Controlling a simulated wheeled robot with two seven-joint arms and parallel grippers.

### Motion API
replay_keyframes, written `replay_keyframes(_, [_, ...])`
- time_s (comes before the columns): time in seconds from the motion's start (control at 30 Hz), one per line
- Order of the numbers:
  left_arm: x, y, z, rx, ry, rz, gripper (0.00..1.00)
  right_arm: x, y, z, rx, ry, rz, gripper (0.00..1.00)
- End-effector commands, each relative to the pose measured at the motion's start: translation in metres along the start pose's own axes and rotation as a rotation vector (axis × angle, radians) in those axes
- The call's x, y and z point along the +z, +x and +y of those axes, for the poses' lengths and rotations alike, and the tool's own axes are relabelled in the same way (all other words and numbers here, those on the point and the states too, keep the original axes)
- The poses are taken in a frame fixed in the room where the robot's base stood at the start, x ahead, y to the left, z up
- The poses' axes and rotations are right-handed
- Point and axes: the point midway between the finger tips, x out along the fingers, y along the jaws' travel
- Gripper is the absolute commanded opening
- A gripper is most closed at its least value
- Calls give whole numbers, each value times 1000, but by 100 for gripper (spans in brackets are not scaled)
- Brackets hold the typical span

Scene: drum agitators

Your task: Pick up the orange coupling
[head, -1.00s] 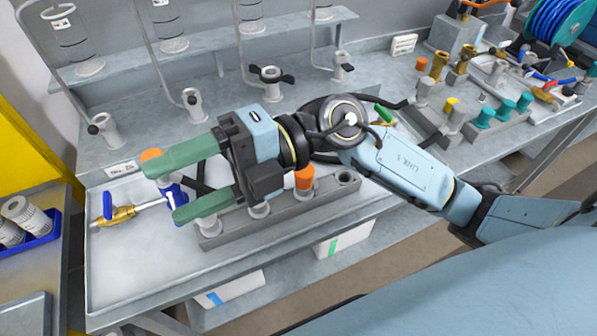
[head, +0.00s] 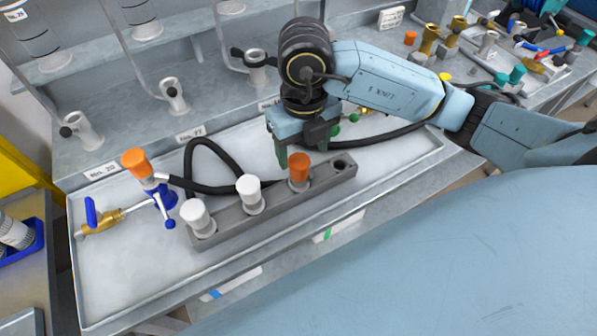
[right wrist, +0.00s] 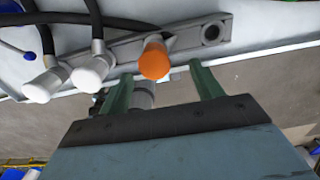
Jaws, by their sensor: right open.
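An orange coupling (head: 299,168) stands upright in the grey rack (head: 222,237), between a white-capped coupling (head: 249,188) and an empty hole. My right gripper (head: 302,148) points down just behind the orange coupling, its green fingers apart and empty. In the right wrist view the orange coupling (right wrist: 153,60) lies between the two fingers (right wrist: 158,75) in the picture; I cannot tell whether it is between them in depth. A second orange piece (head: 135,163) sits upright by a blue valve on the tray's left. My left gripper is not in view.
The rack stands on a shallow metal tray (head: 110,285). Another white-capped coupling (head: 197,214) fills the rack's left end, and black hoses (head: 213,145) loop behind it. A brass valve (head: 97,220) lies at left. The tray's front left is clear.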

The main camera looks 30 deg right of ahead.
Motion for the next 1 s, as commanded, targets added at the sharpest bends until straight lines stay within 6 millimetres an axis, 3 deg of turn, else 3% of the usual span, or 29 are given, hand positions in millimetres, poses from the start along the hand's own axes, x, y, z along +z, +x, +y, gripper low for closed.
replay_keyframes(0.1, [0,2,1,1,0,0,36,0,20,0,0,1,3,65])
replay_keyframes(0.37, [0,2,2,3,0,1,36,0,40,2,3,-1,2,65])
replay_keyframes(0.63, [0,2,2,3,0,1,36,2,78,8,3,-2,2,65])
replay_keyframes(0.93, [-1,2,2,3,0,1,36,3,84,7,2,-2,-1,65])
replay_keyframes(1.0, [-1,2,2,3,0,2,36,3,84,7,2,-2,-1,59])
